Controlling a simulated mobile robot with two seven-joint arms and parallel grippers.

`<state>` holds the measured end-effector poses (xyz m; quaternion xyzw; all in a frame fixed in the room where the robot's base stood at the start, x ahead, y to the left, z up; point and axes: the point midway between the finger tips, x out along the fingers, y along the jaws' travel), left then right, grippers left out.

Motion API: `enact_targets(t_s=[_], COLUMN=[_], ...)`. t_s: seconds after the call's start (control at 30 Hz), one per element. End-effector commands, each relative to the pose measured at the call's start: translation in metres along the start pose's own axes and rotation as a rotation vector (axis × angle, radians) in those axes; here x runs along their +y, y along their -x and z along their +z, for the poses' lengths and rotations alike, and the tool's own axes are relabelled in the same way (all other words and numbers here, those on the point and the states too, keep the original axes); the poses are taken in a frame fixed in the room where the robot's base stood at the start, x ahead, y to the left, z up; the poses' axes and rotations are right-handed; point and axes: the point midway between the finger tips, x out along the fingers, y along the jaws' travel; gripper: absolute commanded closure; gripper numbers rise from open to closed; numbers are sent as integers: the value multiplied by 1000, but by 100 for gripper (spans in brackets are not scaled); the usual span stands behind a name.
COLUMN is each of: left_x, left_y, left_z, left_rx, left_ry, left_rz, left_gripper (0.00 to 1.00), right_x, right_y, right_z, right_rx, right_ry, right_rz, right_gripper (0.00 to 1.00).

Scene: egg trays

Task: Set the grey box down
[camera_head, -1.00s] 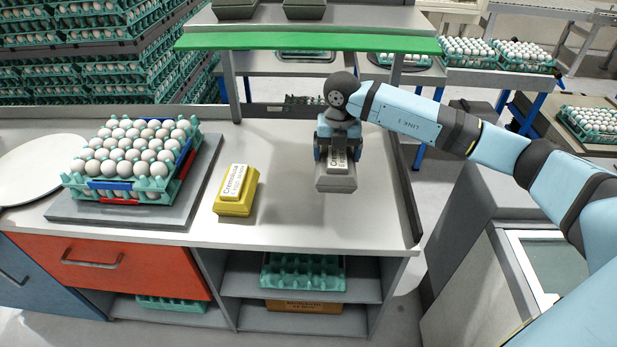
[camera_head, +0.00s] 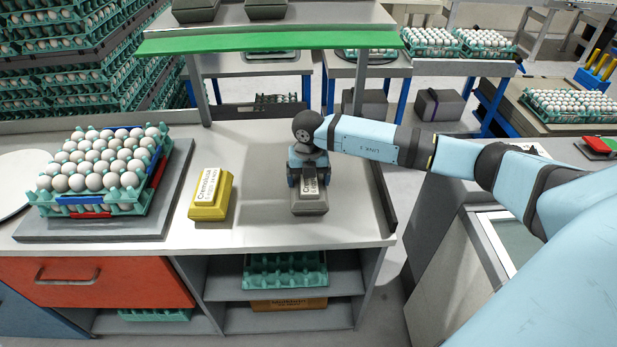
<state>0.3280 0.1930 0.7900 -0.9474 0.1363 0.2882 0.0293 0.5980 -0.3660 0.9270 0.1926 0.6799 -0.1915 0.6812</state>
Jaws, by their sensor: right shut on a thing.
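The grey box (camera_head: 310,206), with a white label on top, is at the right part of the light worktop (camera_head: 262,228). My right gripper (camera_head: 308,177) is over it from above and behind, shut on it. The box looks level and is at or very close to the worktop; I cannot tell for certain whether its underside touches. The gripper hides the back of the box. My left gripper is not in view.
A yellow box (camera_head: 208,208) stands to the left of the grey box, with clear worktop between. Further left, an egg tray (camera_head: 128,208) sits on a grey plate (camera_head: 95,228). A green-edged shelf (camera_head: 270,43) stands behind, and a dark raised edge (camera_head: 384,200) bounds the right side.

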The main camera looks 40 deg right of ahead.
Motion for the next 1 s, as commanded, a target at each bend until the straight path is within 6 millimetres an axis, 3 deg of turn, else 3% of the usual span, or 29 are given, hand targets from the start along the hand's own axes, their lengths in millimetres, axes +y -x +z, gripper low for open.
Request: enact_targets(t_s=[0.03,0.07,0.1,0.47,1.0], left_x=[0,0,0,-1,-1], left_y=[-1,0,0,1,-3], left_z=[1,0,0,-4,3], left_rx=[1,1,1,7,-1], left_ry=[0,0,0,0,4], left_rz=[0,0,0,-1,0], left_gripper=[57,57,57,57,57], right_x=[0,0,0,0,0], right_y=[-2,-2,-1,8,108], right_z=[0,0,0,1,0], right_rx=[-1,0,0,-2,-2], right_ry=[0,0,0,0,0], right_rz=[1,0,0,1,0], right_gripper=[51,8,0,0,0])
